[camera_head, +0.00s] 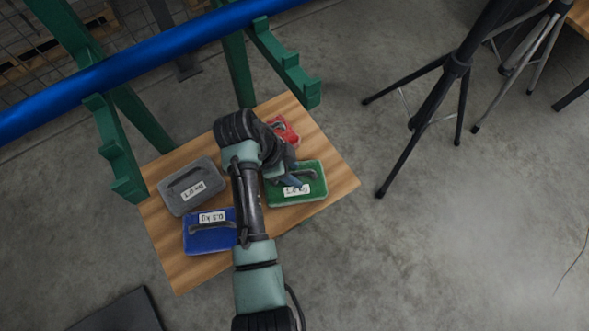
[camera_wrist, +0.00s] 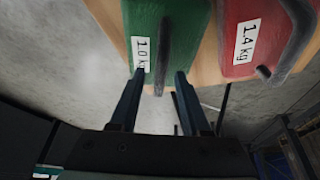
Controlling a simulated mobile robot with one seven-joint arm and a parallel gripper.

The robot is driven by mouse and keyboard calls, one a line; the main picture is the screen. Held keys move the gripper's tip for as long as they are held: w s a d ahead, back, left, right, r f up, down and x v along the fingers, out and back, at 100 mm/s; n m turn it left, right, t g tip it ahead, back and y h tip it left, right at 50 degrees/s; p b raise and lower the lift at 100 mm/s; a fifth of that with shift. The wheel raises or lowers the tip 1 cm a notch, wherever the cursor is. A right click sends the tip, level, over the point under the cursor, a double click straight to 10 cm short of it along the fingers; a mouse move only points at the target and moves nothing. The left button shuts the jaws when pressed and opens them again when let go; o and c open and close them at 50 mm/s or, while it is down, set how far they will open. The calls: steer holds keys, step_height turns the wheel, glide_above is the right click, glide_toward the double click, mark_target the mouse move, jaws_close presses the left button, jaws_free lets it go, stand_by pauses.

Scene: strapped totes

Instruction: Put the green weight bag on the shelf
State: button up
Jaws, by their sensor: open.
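The green weight bag (camera_head: 312,188), labelled 1.0 kg with a dark strap handle, lies on the right part of a wooden board (camera_head: 341,179). My gripper (camera_head: 291,181) is at its handle, and my arm hides part of its left side. In the wrist view the green bag (camera_wrist: 187,35) fills the upper middle. My gripper (camera_wrist: 160,72) is open there, with one finger on each side of the handle in the picture. I cannot tell whether the fingers touch it. I cannot make out for sure which surface is the shelf.
A red bag (camera_head: 286,129), labelled 1.4 kg in the wrist view (camera_wrist: 262,40), lies behind the green one. A grey bag (camera_head: 184,177) and a blue bag (camera_head: 207,239) lie left of my arm. A green rack (camera_head: 118,155) with a blue bar (camera_head: 150,57) stands behind. A black tripod (camera_head: 440,90) stands right.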

steer(key=p+v, duration=0.5)
steer(key=v, duration=0.6)
steer(key=shift+r, duration=0.1)
